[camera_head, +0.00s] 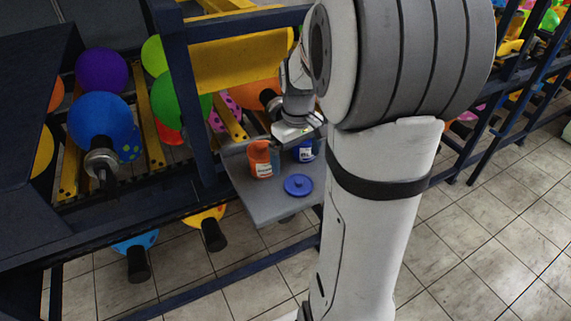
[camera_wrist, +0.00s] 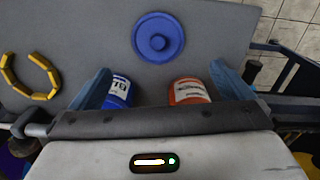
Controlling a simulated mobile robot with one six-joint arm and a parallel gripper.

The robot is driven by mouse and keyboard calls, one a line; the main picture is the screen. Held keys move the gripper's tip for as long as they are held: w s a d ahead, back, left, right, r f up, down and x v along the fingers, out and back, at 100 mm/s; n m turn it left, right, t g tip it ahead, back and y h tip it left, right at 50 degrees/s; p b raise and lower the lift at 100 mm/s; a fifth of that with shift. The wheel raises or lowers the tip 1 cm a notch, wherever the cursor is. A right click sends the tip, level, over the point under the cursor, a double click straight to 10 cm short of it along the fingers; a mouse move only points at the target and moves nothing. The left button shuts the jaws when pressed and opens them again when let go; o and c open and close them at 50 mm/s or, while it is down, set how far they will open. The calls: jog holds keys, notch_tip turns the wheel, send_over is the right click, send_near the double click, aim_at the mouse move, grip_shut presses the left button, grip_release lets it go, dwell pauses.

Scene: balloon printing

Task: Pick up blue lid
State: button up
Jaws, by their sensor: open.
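The blue lid (camera_head: 298,185) lies flat on the grey shelf, in front of the jars in the head view. In the wrist view the lid (camera_wrist: 158,37) is a round disc with a raised knob, at the top middle, beyond my fingertips and apart from them. My gripper (camera_wrist: 160,88) is open and empty, its two blue-grey fingers spread wide. In the head view my gripper (camera_head: 297,131) is above the back of the shelf, partly hidden by my arm.
A blue jar (camera_wrist: 118,92) and an orange jar (camera_wrist: 188,91) stand close to my fingers. The grey shelf (camera_head: 262,204) has bare room around the lid. A yellow segmented arc (camera_wrist: 30,77) lies at the left in the wrist view. Balloons on a rack (camera_head: 100,120) are at the left.

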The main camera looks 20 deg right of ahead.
aim_at(298, 180)
jog(key=f, duration=0.5)
jog(key=f+p, duration=0.1)
jog(key=f, duration=0.1)
jog(key=shift+s+d+f, duration=0.15)
jog(key=shift+s+d, duration=0.05)
jog(key=shift+s, duration=0.2)
jog(key=shift+c, duration=0.2)
jog(key=c, duration=1)
